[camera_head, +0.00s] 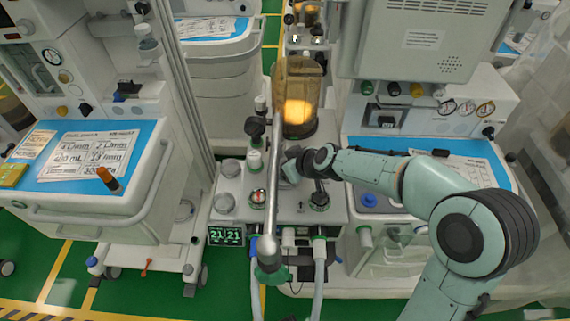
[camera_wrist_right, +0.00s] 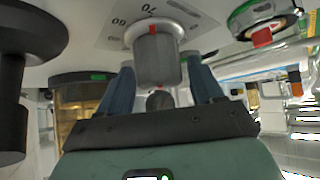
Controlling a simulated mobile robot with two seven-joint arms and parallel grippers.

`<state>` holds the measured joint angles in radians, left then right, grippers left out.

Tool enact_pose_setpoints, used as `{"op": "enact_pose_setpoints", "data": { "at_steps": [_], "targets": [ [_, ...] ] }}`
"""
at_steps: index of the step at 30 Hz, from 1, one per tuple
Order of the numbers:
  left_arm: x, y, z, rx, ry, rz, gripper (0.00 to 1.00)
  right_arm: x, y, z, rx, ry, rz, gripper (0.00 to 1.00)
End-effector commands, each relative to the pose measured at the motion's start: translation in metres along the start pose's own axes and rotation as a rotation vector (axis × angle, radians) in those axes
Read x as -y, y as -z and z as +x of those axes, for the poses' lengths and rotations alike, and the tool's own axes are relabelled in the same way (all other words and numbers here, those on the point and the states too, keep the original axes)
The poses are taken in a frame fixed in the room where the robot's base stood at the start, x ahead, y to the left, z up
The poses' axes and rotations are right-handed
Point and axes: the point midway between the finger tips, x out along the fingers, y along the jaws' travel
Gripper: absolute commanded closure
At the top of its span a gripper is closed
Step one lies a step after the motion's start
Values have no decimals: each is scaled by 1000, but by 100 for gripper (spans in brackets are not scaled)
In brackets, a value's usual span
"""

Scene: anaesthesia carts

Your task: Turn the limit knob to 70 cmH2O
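The limit knob (camera_wrist_right: 157,60) is a grey cylinder with a red mark at its base, standing on a pale plate with printed numbers, in the right wrist view. The red mark lies near the printed 70 (camera_wrist_right: 150,7). My right gripper (camera_wrist_right: 158,68) has its two blue fingers on either side of the knob, with a visible gap at each side. In the head view my right gripper (camera_head: 290,165) reaches in from the right over the grey valve block, and it hides the knob there. My left gripper is not in view.
In the head view a metal pole (camera_head: 272,175) rises left of my gripper, and an amber canister (camera_head: 298,100) stands behind.

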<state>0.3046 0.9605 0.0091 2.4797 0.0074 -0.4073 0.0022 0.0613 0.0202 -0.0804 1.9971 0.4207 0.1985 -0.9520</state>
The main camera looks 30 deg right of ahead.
Motion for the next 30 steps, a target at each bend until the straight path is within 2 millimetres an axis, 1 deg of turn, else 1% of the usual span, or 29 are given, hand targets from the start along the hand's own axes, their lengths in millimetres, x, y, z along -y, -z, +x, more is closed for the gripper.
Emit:
{"op": "enact_pose_setpoints", "data": {
  "at_steps": [9,13,17,24,27,30],
  "targets": [
    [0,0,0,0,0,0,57,0,0,-1,0,1,-1,26],
    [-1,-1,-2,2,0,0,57,0,1,-11,-1,0,-1,26],
    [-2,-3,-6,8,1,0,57,-1,2,-35,-3,-1,-2,26],
    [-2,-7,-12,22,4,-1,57,-1,2,-90,-5,-3,-1,26],
    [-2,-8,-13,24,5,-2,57,0,1,-108,-3,-1,-1,26],
    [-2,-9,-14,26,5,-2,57,0,1,-122,-2,-1,0,26]
  ]
}}
